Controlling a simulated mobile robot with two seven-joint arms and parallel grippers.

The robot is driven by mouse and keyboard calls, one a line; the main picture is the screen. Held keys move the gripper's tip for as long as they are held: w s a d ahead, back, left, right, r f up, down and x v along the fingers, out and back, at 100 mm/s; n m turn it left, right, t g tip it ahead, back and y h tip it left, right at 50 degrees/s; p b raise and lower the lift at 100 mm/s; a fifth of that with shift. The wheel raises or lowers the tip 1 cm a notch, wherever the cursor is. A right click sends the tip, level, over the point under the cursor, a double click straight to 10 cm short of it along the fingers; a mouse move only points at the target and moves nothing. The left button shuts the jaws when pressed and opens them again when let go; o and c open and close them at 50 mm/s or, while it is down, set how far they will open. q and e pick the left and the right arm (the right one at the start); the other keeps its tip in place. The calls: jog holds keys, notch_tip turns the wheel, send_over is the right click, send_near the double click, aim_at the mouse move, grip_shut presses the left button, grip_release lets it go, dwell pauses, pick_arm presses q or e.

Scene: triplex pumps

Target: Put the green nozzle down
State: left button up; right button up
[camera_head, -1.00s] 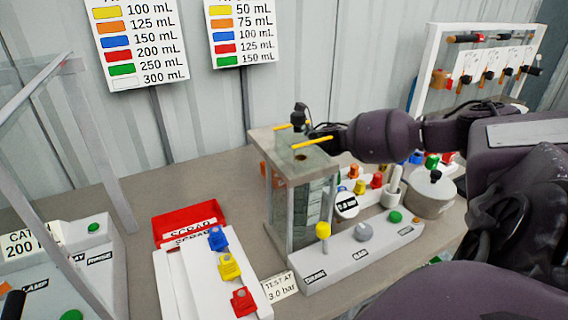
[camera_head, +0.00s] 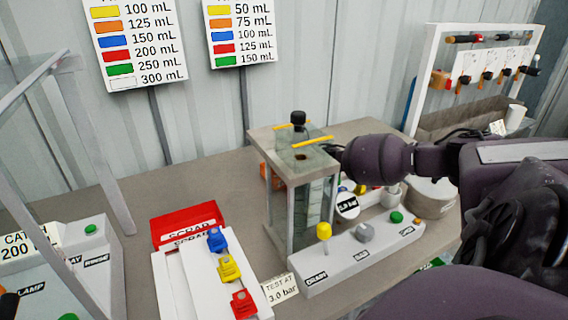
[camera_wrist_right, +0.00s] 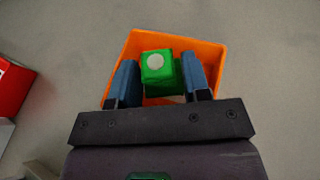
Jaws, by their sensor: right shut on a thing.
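The green nozzle (camera_wrist_right: 160,70) is a small block with a pale round spot on its end. My right gripper (camera_wrist_right: 160,66) is shut on it, with one blue finger on each side. In the right wrist view they are over an open orange bin (camera_wrist_right: 207,47); I cannot tell whether the nozzle touches its floor. In the head view, only a bit of the orange bin (camera_head: 277,182) shows behind the glass-sided test stand (camera_head: 272,140). There the stand and my right arm hide the nozzle and most of the gripper. My left gripper is not in view.
The test stand has a grey control base (camera_head: 340,263) with a yellow knob in front. A red scrap box (camera_head: 185,222) stands left of it, behind a white holder with blue, yellow and red pieces. Several coloured nozzles and a grey round pot (camera_head: 433,197) are on the right.

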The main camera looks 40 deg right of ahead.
jog(key=o, duration=0.7)
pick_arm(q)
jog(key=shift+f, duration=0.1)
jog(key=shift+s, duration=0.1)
pick_arm(e)
jog(key=shift+r, duration=0.1)
pick_arm(q)
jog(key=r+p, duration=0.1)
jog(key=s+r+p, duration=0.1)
jog(key=p, duration=0.1)
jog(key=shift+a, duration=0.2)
pick_arm(e)
jog(key=v, duration=1.2)
